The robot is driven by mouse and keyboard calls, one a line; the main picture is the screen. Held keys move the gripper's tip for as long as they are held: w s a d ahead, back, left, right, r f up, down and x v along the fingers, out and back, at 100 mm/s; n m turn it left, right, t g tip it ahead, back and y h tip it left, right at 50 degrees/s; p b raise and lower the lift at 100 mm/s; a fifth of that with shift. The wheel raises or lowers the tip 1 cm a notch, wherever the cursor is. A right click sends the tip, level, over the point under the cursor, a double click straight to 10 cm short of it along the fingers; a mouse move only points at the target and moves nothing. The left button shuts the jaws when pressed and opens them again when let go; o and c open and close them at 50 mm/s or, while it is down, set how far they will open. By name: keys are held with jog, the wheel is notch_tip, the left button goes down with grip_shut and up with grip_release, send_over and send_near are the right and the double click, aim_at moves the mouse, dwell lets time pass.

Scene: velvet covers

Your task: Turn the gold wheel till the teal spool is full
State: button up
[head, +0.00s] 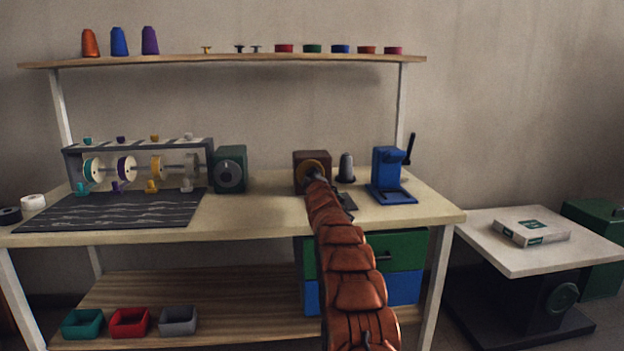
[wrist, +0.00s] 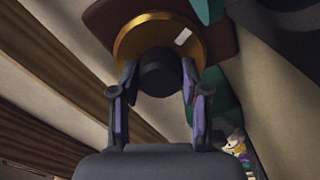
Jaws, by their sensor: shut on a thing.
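The gold wheel (head: 309,172) is on the front of a brown box (head: 300,187) on the workbench. In the wrist view the gold wheel (wrist: 129,46) has a white mark near its rim and a dark round knob (wrist: 158,76) at its centre. My gripper (wrist: 160,82) is shut on this knob, one finger on each side. In the head view my gripper (head: 315,182) is at the wheel, mostly hidden by my arm. The teal spool (head: 92,170) is at the left end of the spool rack; how full it is cannot be told.
A green box with a grey dial (head: 230,170) stands between rack and wheel. A grey cone (head: 346,168) and a blue press (head: 387,172) stand just right of the wheel. A dark mat (head: 110,208) lies front left. An upper shelf (head: 230,61) spans the bench.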

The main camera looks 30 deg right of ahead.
jog(key=o, duration=1.1)
jog(key=shift+o, duration=0.2)
